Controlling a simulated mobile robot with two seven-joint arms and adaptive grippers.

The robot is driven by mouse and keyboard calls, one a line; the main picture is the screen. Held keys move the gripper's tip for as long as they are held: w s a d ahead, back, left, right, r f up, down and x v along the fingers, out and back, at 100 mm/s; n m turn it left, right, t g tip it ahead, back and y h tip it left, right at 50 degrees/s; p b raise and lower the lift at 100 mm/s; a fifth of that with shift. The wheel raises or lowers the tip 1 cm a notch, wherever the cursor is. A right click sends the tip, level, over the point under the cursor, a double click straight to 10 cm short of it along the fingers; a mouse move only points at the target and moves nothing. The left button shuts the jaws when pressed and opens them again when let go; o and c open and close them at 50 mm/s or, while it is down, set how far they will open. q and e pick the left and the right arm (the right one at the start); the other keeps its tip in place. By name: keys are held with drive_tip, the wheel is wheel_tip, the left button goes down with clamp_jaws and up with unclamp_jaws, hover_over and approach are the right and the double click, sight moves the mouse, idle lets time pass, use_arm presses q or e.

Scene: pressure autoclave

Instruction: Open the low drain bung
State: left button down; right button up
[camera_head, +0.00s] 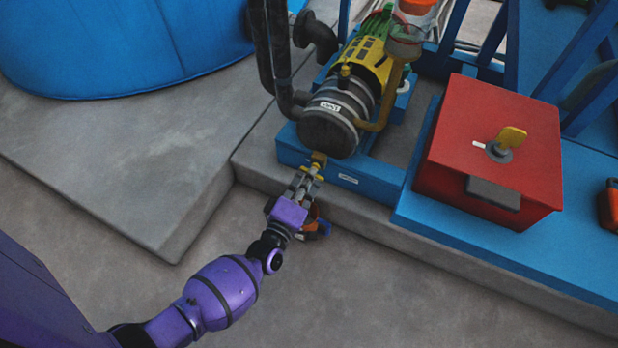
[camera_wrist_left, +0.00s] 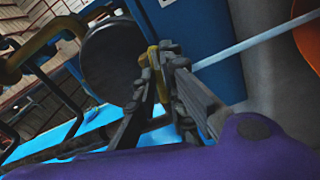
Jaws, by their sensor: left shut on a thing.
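The low drain bung (camera_head: 319,157) is a small brass-yellow fitting below the round dark front end of the pump (camera_head: 330,130), just above the blue base. In the left wrist view the yellow piece (camera_wrist_left: 153,62) shows between the finger ends, beside the dark round pump face (camera_wrist_left: 112,60). My left gripper (camera_head: 314,170) reaches up from the lower left with its fingers shut on the bung. It also shows in the left wrist view (camera_wrist_left: 164,58). The fingers hide part of the bung, so I cannot tell how it is turned. My right gripper is not in view.
A red box (camera_head: 470,110) with a yellow knob stands on the blue skid to the right. A dark pipe (camera_head: 283,80) rises left of the pump. A small orange and blue object (camera_head: 318,228) is beside my gripper. The concrete floor at front is clear.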

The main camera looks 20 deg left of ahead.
use_arm(q)
drive_tip(key=shift+d+r, duration=0.1)
idle(0.4)
drive_tip(key=c, duration=1.8)
unclamp_jaws()
drive_tip(key=shift+c, duration=0.2)
drive_tip(key=shift+o, duration=0.2)
drive_tip(key=s, duration=1.2)
drive_tip(key=shift+a, duration=0.25)
